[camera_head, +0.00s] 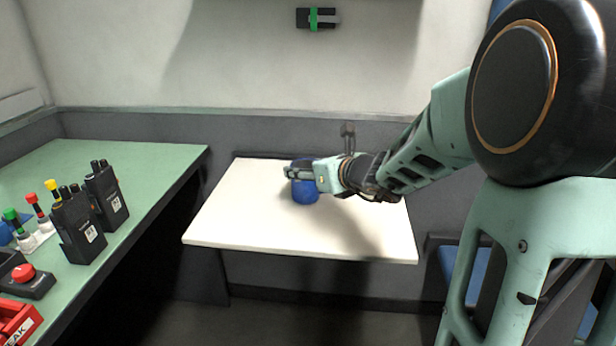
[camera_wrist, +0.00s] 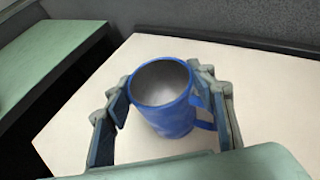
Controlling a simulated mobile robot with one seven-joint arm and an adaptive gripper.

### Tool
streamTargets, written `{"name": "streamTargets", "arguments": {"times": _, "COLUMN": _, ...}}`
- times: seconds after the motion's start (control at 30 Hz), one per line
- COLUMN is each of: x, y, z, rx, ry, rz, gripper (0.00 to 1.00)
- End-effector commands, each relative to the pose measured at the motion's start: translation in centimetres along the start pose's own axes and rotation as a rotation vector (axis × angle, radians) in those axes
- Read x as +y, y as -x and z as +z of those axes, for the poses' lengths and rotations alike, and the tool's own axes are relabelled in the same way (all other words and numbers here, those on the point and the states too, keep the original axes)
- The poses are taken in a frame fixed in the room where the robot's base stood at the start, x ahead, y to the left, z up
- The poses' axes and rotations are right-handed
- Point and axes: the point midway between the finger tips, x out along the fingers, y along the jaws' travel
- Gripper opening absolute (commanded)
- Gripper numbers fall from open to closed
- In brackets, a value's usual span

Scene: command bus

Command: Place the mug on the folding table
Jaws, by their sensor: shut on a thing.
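The blue mug (camera_head: 306,191) is over the white folding table (camera_head: 240,215), near its middle. In the wrist view the mug (camera_wrist: 172,118) is upright, its grey inside empty and its handle on the right. My gripper (camera_head: 303,172) reaches in from the right and is shut on the mug, one finger on each side near the rim. The fingers also show in the wrist view (camera_wrist: 160,90). The folding table fills much of the wrist view (camera_wrist: 260,110). I cannot tell whether the mug's base touches the tabletop.
A green counter (camera_head: 130,165) on the left holds several black radios (camera_head: 75,225), a red-button box (camera_head: 27,280) and a red bin (camera_head: 18,322). A dark gap separates it from the folding table. A blue seat (camera_head: 452,270) is at the right. The tabletop around the mug is clear.

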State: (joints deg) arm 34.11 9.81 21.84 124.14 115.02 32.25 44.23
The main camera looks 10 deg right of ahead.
Motion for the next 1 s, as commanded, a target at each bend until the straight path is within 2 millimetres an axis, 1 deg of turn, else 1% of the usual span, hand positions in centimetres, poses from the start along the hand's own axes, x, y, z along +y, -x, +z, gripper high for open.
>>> {"name": "streamTargets", "arguments": {"times": 0.03, "x": 0.04, "y": -0.12, "z": -0.27, "rx": -0.002, "ry": 0.001, "rz": 0.000, "gripper": 0.20}}
{"name": "streamTargets", "arguments": {"times": 0.27, "x": 0.08, "y": -0.05, "z": -0.08, "rx": -0.002, "ry": 0.000, "rz": 0.000, "gripper": 0.20}}
{"name": "streamTargets", "arguments": {"times": 0.4, "x": 0.10, "y": -0.24, "z": -0.51, "rx": -0.002, "ry": 0.000, "rz": 0.001, "gripper": 0.20}}
{"name": "streamTargets", "arguments": {"times": 0.43, "x": 0.10, "y": -0.23, "z": -0.56, "rx": -0.001, "ry": 0.000, "rz": 0.001, "gripper": 0.52}}
{"name": "streamTargets", "arguments": {"times": 0.57, "x": 0.09, "y": -0.18, "z": -0.46, "rx": 0.000, "ry": -0.001, "rz": 0.000, "gripper": 0.66}}
{"name": "streamTargets", "arguments": {"times": 0.6, "x": 0.09, "y": -0.19, "z": -0.46, "rx": 0.000, "ry": -0.001, "rz": 0.001, "gripper": 0.68}}
{"name": "streamTargets", "arguments": {"times": 0.87, "x": 0.08, "y": -0.16, "z": -0.42, "rx": 0.000, "ry": -0.001, "rz": 0.000, "gripper": 0.68}}
{"name": "streamTargets", "arguments": {"times": 1.0, "x": 0.02, "y": 0.29, "z": 0.06, "rx": 0.000, "ry": -0.001, "rz": -0.001, "gripper": 0.68}}
